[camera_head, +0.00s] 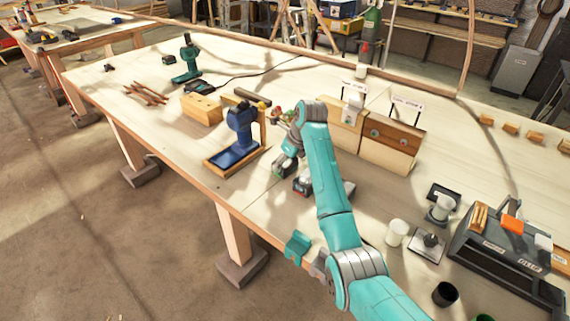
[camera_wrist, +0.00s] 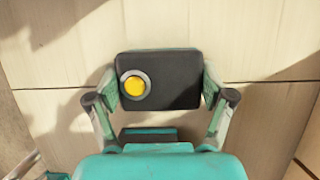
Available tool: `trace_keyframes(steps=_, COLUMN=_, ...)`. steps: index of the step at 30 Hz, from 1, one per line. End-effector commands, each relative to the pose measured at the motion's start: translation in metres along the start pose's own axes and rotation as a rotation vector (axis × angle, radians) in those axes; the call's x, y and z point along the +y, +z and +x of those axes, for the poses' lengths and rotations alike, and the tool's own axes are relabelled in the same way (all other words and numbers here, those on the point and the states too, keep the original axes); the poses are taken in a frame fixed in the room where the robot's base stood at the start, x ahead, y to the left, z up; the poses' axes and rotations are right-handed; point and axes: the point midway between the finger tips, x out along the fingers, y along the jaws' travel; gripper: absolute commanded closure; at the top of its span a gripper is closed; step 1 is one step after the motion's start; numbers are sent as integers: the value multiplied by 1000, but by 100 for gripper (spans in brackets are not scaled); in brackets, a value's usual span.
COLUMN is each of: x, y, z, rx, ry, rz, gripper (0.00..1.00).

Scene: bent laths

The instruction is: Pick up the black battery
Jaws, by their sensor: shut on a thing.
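The black battery (camera_wrist: 172,80) is a dark block with a yellow round button on its top left, seen large in the wrist view. My gripper (camera_wrist: 161,85) is shut on it, with a finger pressed against its left and right sides. In the head view my gripper (camera_head: 281,170) is low over the bench, right of the blue drill. The battery is hard to make out between the fingers there. I cannot tell whether it touches the bench.
A blue drill (camera_head: 240,125) stands in a wooden-framed tray just left of my gripper. Wooden boxes (camera_head: 390,145) stand behind on the right. A white cup (camera_head: 397,232) and grey toolbox (camera_head: 505,265) are at right. Bench's front edge is near.

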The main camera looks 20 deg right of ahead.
Motion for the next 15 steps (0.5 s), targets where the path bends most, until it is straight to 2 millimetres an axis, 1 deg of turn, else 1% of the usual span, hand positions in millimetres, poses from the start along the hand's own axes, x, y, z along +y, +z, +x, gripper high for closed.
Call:
trace_keyframes(steps=5, x=0, y=8, z=-16, rx=-3, ry=-2, rz=-1, gripper=70)
trace_keyframes(steps=12, x=-1, y=25, z=-58, rx=-5, ry=-3, rz=-1, gripper=70)
trace_keyframes(steps=15, x=0, y=31, z=-73, rx=-4, ry=-2, rz=0, gripper=70)
